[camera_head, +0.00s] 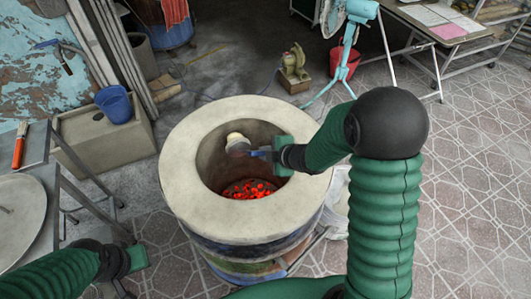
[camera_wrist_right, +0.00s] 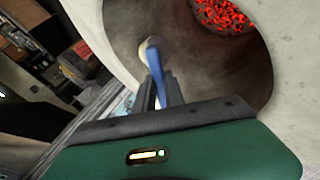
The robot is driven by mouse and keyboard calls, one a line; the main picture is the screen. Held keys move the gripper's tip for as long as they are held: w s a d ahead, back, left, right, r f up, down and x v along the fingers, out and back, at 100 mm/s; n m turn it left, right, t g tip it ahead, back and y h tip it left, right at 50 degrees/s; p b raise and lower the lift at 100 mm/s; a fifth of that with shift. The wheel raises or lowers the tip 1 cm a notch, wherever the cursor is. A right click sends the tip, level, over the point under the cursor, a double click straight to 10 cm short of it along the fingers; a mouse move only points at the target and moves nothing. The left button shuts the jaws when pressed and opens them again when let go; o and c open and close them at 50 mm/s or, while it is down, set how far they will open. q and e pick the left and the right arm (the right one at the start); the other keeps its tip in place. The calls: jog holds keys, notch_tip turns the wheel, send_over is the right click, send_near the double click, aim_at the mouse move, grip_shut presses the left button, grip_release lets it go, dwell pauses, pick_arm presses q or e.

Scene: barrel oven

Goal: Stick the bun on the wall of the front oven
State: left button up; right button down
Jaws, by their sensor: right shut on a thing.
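The front oven (camera_head: 185,140) is a round barrel with a thick pale rim and a deep opening. The bun (camera_head: 236,138) shows as a small pale round thing inside the opening, close to the inner wall; I cannot tell if it touches. A tool with a blue handle (camera_wrist_right: 155,70) runs from my right gripper to the bun. My right gripper (camera_head: 264,155) reaches into the opening and is shut on this handle. In the wrist view a pale round end (camera_wrist_right: 148,45) tops the handle against the wall. My left gripper (camera_head: 128,280) is low at the left, its fingers unclear.
Red glowing coals (camera_head: 249,189) lie at the bottom of the oven. A metal table with a round tray (camera_head: 22,222) stands at the left. A blue bucket (camera_head: 114,104) sits on a concrete block behind it. A teal stand (camera_head: 345,55) stands behind the oven on the right.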

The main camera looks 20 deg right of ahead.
jog(key=shift+w+r, duration=0.1)
jog(key=shift+w, duration=0.35)
dwell(1.2)
jog(key=shift+s, duration=0.15)
jog(key=shift+s, duration=0.4)
jog(key=s, duration=0.3)
jog(key=shift+s+a+b, duration=0.1)
jog(key=shift+s+b, duration=0.15)
jog(key=shift+b, duration=0.05)
notch_tip(320, 180, up, 20)
jog(key=s+p, duration=0.2)
jog(key=p, duration=1.6)
